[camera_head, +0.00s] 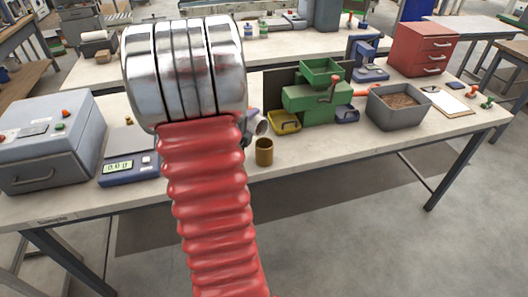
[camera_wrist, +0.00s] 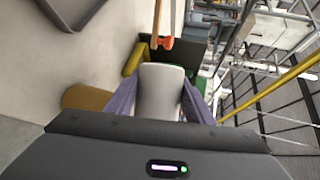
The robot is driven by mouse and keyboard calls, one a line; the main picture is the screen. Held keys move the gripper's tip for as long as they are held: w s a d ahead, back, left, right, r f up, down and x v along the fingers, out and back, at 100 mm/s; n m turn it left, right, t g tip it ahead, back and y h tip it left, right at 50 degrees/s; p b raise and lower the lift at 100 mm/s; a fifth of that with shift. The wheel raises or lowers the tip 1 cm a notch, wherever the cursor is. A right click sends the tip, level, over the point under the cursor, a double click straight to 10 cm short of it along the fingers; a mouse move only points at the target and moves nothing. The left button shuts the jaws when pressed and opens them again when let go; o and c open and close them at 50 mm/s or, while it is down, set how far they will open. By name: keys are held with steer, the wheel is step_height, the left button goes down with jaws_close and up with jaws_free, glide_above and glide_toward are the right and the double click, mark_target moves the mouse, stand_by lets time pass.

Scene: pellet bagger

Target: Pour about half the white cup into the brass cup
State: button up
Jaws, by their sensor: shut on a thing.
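In the head view my gripper is mostly hidden behind my arm. The brass cup (camera_head: 264,152) stands upright on the bench near its front edge, and shows at the left in the wrist view (camera_wrist: 88,97). I cannot see what either cup holds, nor any pellets falling.
A green machine (camera_head: 318,95) with a yellow tray (camera_head: 285,122) stands behind the cups. A grey bin (camera_head: 397,108) of brown pellets is to the right, near a red drawer cabinet (camera_head: 420,48). A scale (camera_head: 130,165) and grey box (camera_head: 48,140) stand left.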

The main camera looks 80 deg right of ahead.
steer(key=shift+f+h+p, duration=0.15)
steer(key=shift+h+p, duration=0.15)
steer(key=shift+p, duration=0.05)
stand_by(0.6)
steer(key=shift+s+a+r+m+t+h+p, duration=0.15)
steer(key=shift+s+r+m+t+h+p, duration=0.2)
steer(key=shift+m+p, duration=0.65)
stand_by(1.7)
steer(key=shift+s+a+r+m+h, duration=0.15)
steer(key=shift+s+r+m+h, duration=0.2)
steer(key=shift+m, duration=0.3)
steer(key=shift+s+a+r+m+h, duration=0.15)
steer(key=shift+m+h, duration=0.25)
steer(key=shift+m, duration=0.25)
stand_by(3.0)
